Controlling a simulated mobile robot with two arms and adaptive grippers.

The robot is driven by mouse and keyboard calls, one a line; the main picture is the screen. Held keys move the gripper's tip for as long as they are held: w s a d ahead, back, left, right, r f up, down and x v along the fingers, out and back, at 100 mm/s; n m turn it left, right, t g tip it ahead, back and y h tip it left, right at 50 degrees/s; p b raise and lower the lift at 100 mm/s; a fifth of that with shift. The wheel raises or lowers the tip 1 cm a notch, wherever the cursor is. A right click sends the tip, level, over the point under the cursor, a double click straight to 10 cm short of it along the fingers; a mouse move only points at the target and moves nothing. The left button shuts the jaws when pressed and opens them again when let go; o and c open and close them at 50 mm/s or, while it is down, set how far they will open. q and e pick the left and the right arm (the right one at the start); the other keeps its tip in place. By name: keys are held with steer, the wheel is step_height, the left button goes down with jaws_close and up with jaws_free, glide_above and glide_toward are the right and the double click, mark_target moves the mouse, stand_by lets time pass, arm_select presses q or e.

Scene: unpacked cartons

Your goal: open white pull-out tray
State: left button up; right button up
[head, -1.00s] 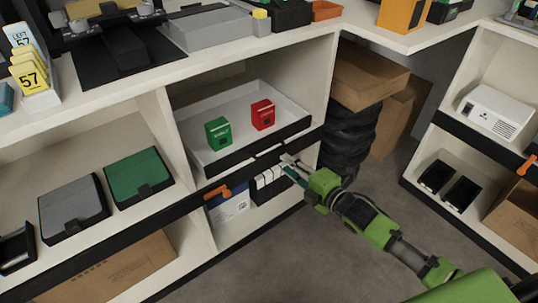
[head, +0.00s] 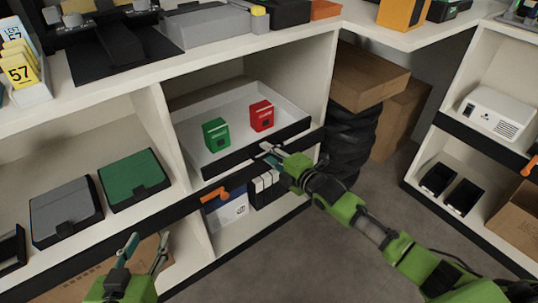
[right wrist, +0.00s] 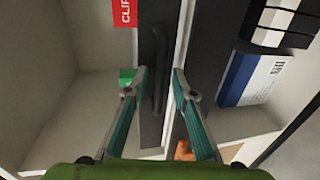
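The white pull-out tray (head: 229,164) sits in the middle shelf bay in the head view, with a dark front. A green box (head: 216,134) and a red box (head: 261,116) stand upright in it. My right gripper (head: 268,152) is at the tray's front. In the right wrist view its open fingers (right wrist: 159,75) lie on either side of the dark bar handle (right wrist: 160,60); I cannot tell whether they touch it. My left gripper (head: 146,246) is open and empty at the lower left, in front of the lower shelf.
A blue-and-white box (head: 228,211) and several dark binders with white labels stand underneath. A grey case (head: 66,211) and a green case (head: 134,180) lie to the left. The floor (head: 300,255) in front is clear.

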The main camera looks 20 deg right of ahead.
jaws_close()
arm_select(q)
steer(key=s+a+f+g+y+p, duration=0.1)
steer(key=s+a+f+g+p, duration=0.3)
steer(key=s, duration=0.4)
steer(key=s+a+f+g+y+p, duration=0.2)
steer(key=s+f+g, duration=0.35)
steer(key=s, duration=0.35)
step_height(320, 180, down, 20)
steer(key=s+g+p, duration=0.1)
steer(key=p, duration=0.4)
steer(key=shift+s+d+p, duration=0.15)
steer(key=shift+s+p, duration=0.15)
steer(key=shift+p, duration=0.05)
arm_select(e)
steer(key=f+v, duration=0.2)
steer(key=v, duration=0.8)
steer(key=s+f+v, duration=0.1)
steer(key=f+v, duration=0.1)
steer(key=v, duration=0.8)
steer(key=shift+d+f, duration=0.15)
